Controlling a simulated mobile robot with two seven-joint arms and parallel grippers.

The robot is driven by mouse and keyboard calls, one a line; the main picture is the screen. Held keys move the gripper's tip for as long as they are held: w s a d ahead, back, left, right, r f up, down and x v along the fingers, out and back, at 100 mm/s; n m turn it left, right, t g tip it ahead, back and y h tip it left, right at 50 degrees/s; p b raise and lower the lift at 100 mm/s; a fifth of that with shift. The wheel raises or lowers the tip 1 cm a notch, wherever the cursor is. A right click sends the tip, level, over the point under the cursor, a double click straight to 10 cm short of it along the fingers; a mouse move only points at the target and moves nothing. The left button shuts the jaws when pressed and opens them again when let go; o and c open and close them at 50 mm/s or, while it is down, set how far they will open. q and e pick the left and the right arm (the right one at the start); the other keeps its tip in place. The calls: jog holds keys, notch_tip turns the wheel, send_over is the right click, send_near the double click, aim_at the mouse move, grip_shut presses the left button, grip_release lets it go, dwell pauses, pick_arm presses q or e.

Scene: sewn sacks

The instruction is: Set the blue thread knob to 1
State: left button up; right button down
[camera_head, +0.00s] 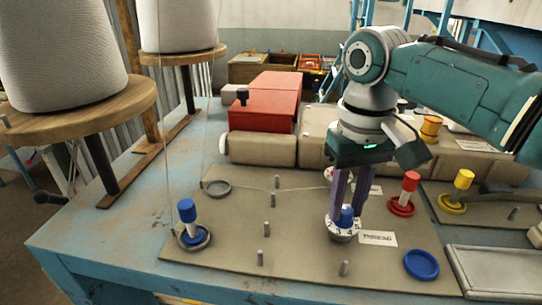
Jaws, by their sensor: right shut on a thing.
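The blue thread knob (345,216) stands on a round white numbered dial (341,230) on the beige board. A white label (377,238) reading THREAD lies to its right. My right gripper (345,208) reaches down from above with its two purple fingers on either side of the knob, shut on it. Of the dial, a few numerals face me, seemingly with a 4 among them. The knob's pointer and its exact setting are too small to read. My left gripper is not in view.
A blue-topped peg (188,220) stands in a ring at left. Red (410,190) and yellow (461,188) pegs stand at right, with a blue ring (421,264) in front. Short metal pins rise from the board. A red machine cover (267,105) and large thread cones (60,55) stand behind.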

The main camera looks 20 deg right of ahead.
aim_at(345, 208)
dwell(0.3)
jog(key=c, duration=0.6)
grip_release()
notch_tip(345, 208, up, 4)
jog(key=shift+w+b, duration=0.1)
jog(key=shift+b, duration=1.15)
notch_tip(345, 208, up, 6)
jog(key=shift+r+p, duration=0.1)
jog(key=shift+p, duration=0.5)
